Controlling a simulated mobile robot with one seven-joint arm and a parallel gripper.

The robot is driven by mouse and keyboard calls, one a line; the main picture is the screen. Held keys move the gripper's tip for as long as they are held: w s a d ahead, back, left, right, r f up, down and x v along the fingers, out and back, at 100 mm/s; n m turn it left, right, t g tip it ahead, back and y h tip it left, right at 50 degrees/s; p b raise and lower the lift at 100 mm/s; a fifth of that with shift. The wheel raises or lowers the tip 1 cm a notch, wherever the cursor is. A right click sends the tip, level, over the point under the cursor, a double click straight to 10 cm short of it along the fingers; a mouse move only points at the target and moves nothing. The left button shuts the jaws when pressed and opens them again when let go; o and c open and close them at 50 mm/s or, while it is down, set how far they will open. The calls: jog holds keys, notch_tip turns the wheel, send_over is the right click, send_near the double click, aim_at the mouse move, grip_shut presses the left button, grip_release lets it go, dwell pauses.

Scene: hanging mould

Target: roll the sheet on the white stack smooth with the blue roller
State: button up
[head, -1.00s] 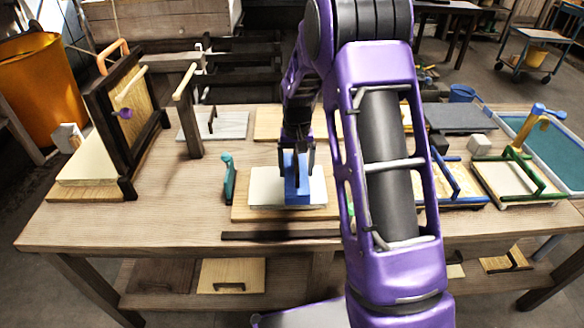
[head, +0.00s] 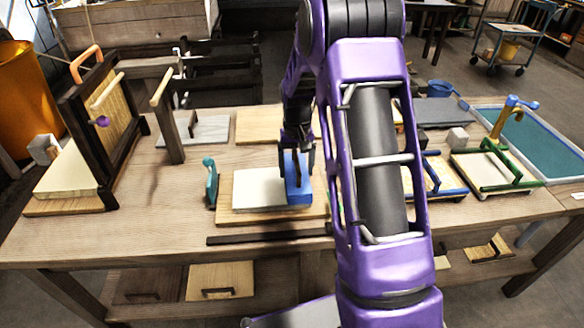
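The white stack (head: 258,188) lies on a wooden board (head: 240,216) in the middle of the table. The blue roller (head: 298,182) stands on the right part of the stack, near its right edge. My gripper (head: 298,153) points down at the roller from above, its dark fingers at the roller's upper part. It looks shut on the roller, though the arm partly hides the contact. The sheet on top cannot be told apart from the stack at this size.
A teal-handled tool (head: 211,184) stands left of the board. A dark strip (head: 265,237) lies in front of it. A dark upright frame (head: 100,125) stands at the left. Framed moulds (head: 495,172) and a teal-filled vat (head: 545,140) are at the right.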

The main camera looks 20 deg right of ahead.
jog(key=shift+s+d, duration=0.15)
jog(key=shift+d, duration=0.6)
notch_tip(320, 180, up, 4)
jog(key=p, duration=0.3)
jog(key=shift+r, duration=0.25)
jog(key=shift+r+p, duration=0.45)
jog(key=shift+r, duration=0.8)
jog(key=shift+a, duration=0.1)
